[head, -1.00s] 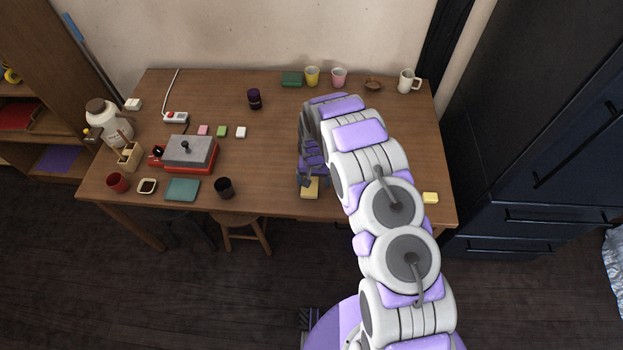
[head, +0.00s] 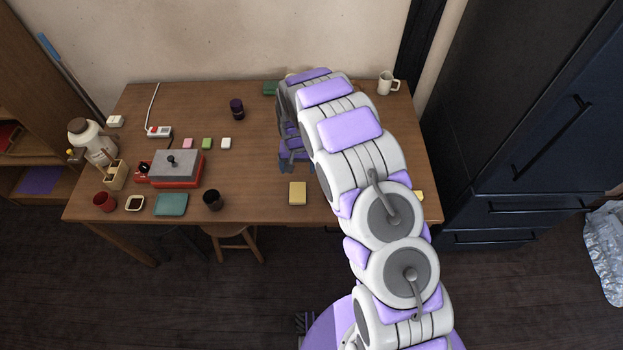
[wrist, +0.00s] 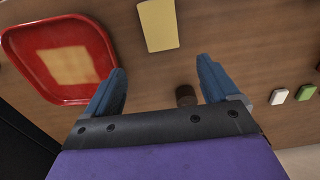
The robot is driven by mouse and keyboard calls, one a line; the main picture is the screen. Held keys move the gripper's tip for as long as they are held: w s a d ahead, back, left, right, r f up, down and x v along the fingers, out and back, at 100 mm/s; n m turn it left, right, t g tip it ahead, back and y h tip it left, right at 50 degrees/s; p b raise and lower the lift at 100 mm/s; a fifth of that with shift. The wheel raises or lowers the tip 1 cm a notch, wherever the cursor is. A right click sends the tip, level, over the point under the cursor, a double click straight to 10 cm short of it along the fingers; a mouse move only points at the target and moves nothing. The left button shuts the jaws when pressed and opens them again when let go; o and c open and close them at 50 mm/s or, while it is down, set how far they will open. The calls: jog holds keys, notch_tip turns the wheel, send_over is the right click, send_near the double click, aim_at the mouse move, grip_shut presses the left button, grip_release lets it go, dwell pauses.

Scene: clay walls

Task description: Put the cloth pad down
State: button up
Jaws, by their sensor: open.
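The cloth pad, a flat pale yellow rectangle (head: 298,193), lies on the wooden table near its front edge. It also shows at the top of the wrist view (wrist: 158,25), flat and clear of the fingers. My gripper (head: 295,162) is just behind the pad, above the table. In the wrist view its two blue fingers (wrist: 160,80) are wide apart with nothing held between them. A red tray (wrist: 28,75) with a pale yellow square in its middle lies left in the wrist view; my arm hides it in the head view.
The table (head: 262,150) holds a red-and-grey device (head: 176,167), a teal pad (head: 171,205), a dark cup (head: 212,200), a purple-black jar (head: 237,109) and small blocks (head: 207,144). A white mug (head: 387,83) stands at the back right. A dark cabinet (head: 530,130) is to the right.

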jog(key=s+d+r, duration=0.6)
jog(key=s+r, duration=0.2)
jog(key=r, duration=0.4)
jog(key=s+d+r, duration=0.6)
jog(key=s+r, duration=0.2)
jog(key=r, duration=0.4)
jog(key=s+d+r+g, duration=0.1)
jog(key=s+d+r, duration=0.1)
jog(key=s, duration=1.1)
jog(key=s+d+r, duration=0.2)
jog(key=s+r, duration=0.2)
jog(key=s, duration=0.9)
jog(key=shift+r+g, duration=0.4)
jog(key=shift+w, duration=0.1)
